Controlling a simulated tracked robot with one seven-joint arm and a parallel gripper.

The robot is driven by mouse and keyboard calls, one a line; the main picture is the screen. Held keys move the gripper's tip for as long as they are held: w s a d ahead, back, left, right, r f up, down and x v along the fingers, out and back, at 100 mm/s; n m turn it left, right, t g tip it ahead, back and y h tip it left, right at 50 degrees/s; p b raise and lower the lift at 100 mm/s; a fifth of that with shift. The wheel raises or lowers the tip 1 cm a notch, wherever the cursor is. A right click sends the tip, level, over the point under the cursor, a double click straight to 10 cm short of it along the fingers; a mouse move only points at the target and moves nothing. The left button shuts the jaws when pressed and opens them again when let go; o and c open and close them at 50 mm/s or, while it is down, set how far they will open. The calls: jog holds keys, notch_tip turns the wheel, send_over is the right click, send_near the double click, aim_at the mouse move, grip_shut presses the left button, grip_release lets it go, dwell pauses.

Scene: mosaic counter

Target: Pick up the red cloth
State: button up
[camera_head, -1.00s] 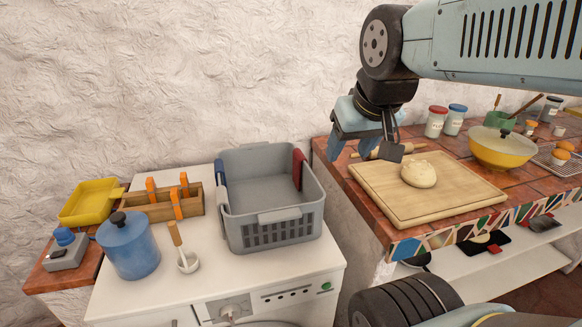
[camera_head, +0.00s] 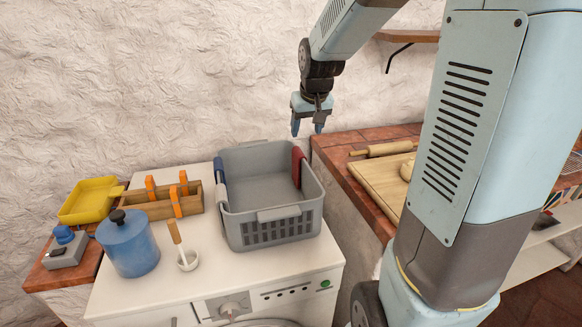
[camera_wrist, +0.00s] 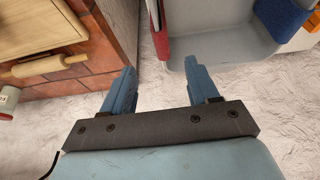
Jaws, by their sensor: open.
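The red cloth (camera_head: 298,166) hangs over the right rim of the grey basket (camera_head: 270,233), which stands on the white washing machine. In the wrist view the red cloth (camera_wrist: 163,28) hangs over the edge of the basket (camera_wrist: 222,44), beyond and between my finger directions. My gripper (camera_head: 308,130) is open and empty. It is above and slightly to the right of the cloth in the head view, apart from it. The blue fingers of my gripper (camera_wrist: 161,85) are spread wide in the wrist view, with nothing between them.
A blue cloth (camera_head: 219,170) and a pale cloth (camera_head: 222,196) hang on the basket's left rim. A blue pot (camera_head: 128,246), wooden caddy (camera_head: 160,207) and yellow tray (camera_head: 90,201) stand further left. A rolling pin (camera_head: 380,149) and board (camera_head: 378,186) lie on the tiled counter at right.

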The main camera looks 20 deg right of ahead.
aim_at(300, 153)
jog(key=shift+w+d+f, duration=0.1)
jog(key=shift+w+f, duration=0.9)
jog(key=shift+w, duration=0.2)
jog(key=shift+x, duration=6.75)
jog(key=shift+s, duration=0.1)
jog(key=shift+c, duration=0.2)
jog(key=c, duration=1)
